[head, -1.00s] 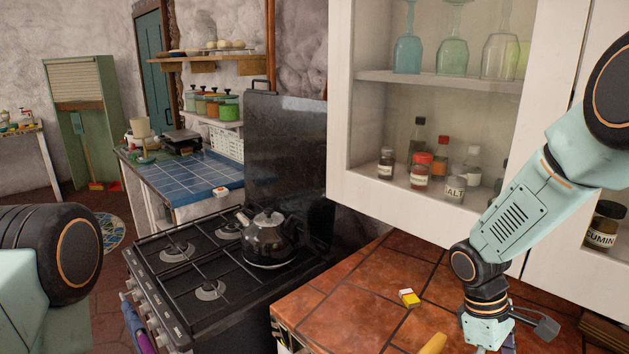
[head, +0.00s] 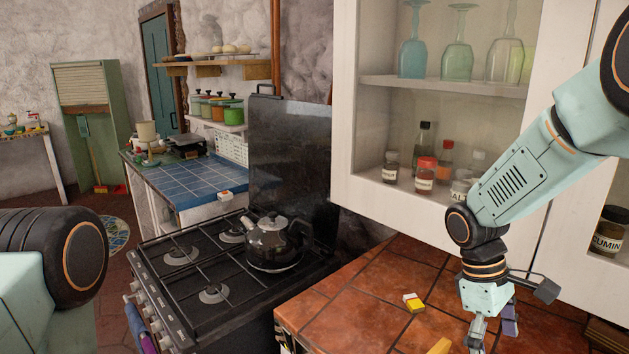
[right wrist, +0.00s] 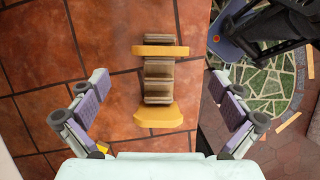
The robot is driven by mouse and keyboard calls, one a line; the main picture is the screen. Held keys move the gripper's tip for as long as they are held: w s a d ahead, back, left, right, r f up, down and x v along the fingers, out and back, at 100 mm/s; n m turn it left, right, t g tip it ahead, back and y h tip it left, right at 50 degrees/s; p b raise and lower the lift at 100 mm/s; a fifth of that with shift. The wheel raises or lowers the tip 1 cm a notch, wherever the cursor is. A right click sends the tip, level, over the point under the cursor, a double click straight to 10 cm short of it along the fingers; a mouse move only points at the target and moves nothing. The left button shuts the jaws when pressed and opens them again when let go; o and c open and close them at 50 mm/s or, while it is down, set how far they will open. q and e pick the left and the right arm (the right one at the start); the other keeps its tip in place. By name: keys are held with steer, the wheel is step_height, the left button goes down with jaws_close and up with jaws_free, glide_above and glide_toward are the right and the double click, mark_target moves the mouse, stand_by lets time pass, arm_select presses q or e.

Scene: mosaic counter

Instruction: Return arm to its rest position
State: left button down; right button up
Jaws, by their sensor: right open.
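My right arm (head: 535,175) comes in from the right in the head view, bent across the cabinet front. My right gripper (head: 494,328) hangs from it over the tiled counter, pointing down. In the right wrist view the gripper (right wrist: 163,95) is open, with its two fingers wide apart and nothing touching them. A yellow-and-brown object (right wrist: 158,80) lies on the counter between and beyond the fingers; a yellow part (head: 439,346) shows at the head view's bottom edge. Part of my left arm (head: 65,255) shows at the left; its gripper is out of view.
The white cabinet (head: 345,120) with jars and glasses is close behind my right arm. A small yellow-and-white box (head: 413,303) lies on the counter (head: 355,290). A black kettle (head: 275,245) stands on the stove (head: 195,320). The counter edge shows right of the gripper in the wrist view.

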steer(key=d+v, duration=0.1)
steer(key=v, duration=0.4)
steer(key=x, duration=0.8)
steer(key=a+x, duration=0.1)
steer(key=x, duration=0.3)
step_height(320, 180, up, 5)
steer(key=shift+f+p, duration=0.15)
steer(key=shift+p, duration=0.85)
steer(key=shift+f+b, duration=0.15)
steer(key=shift+b, duration=0.4)
steer(key=shift+w, duration=0.15)
